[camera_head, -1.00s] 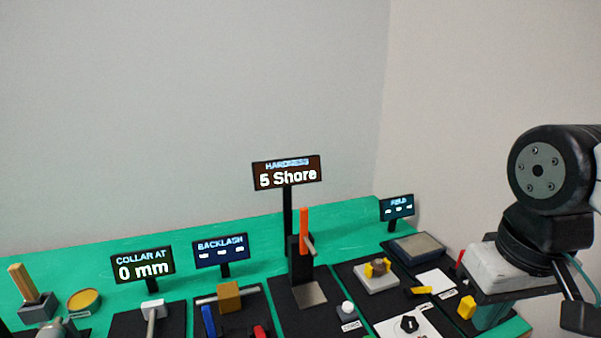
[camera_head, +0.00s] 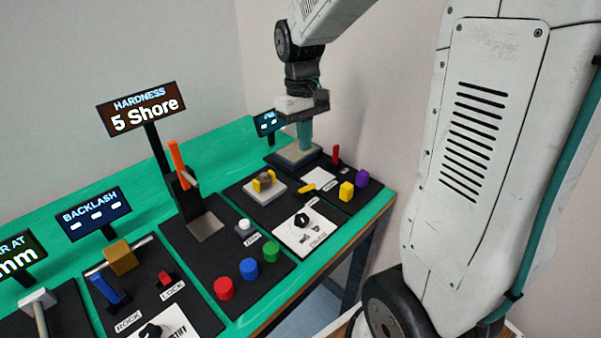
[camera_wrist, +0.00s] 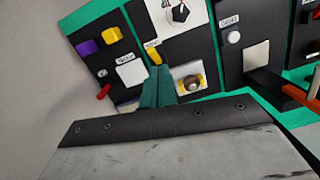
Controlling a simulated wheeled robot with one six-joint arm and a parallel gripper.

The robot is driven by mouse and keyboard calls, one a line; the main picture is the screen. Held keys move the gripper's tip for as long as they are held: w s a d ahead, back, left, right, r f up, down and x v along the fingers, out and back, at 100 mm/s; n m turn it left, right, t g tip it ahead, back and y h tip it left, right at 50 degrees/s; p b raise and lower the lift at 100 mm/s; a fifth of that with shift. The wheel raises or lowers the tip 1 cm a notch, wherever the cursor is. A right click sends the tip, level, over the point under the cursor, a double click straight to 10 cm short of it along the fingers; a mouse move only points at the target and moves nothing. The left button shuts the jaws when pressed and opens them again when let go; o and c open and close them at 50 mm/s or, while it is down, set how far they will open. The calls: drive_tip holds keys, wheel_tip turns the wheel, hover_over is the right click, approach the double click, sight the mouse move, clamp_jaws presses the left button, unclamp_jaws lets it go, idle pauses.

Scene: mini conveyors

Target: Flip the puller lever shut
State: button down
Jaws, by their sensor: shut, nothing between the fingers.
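No label reading "puller" is legible, so I cannot tell for sure which lever it is. A small red lever (camera_head: 335,155) stands upright on the far right black panel; it also shows in the wrist view (camera_wrist: 103,91). A yellow lever (camera_head: 306,188) lies low beside a white plate; it is near my fingertips in the wrist view (camera_wrist: 153,54). My gripper (camera_head: 305,149) is shut and empty, pointing down over the grey block at the back right. Its teal fingers (camera_wrist: 157,70) cover part of the panel in the wrist view. Contact with anything cannot be told.
A brown cylinder between yellow jaws (camera_head: 263,182) sits left of my gripper. Yellow (camera_head: 346,191) and purple (camera_head: 362,178) blocks stand near the right edge. A tall post with an orange lever (camera_head: 177,160) and the hardness display (camera_head: 142,109) stand farther left.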

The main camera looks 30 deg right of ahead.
drive_tip(key=w+d+n, duration=0.1)
drive_tip(key=w, duration=0.4)
approach(306, 189)
wheel_tip(306, 189, down, 2)
drive_tip(key=w, duration=0.3)
drive_tip(key=f, duration=0.1)
drive_tip(key=s+f, duration=0.2)
drive_tip(key=shift+s+d+n+t, duration=0.2)
drive_tip(key=shift+d+n+t, duration=0.05)
drive_tip(key=shift+n+t, duration=0.15)
drive_tip(key=shift+s+f, duration=0.35)
drive_tip(key=shift+f, duration=0.05)
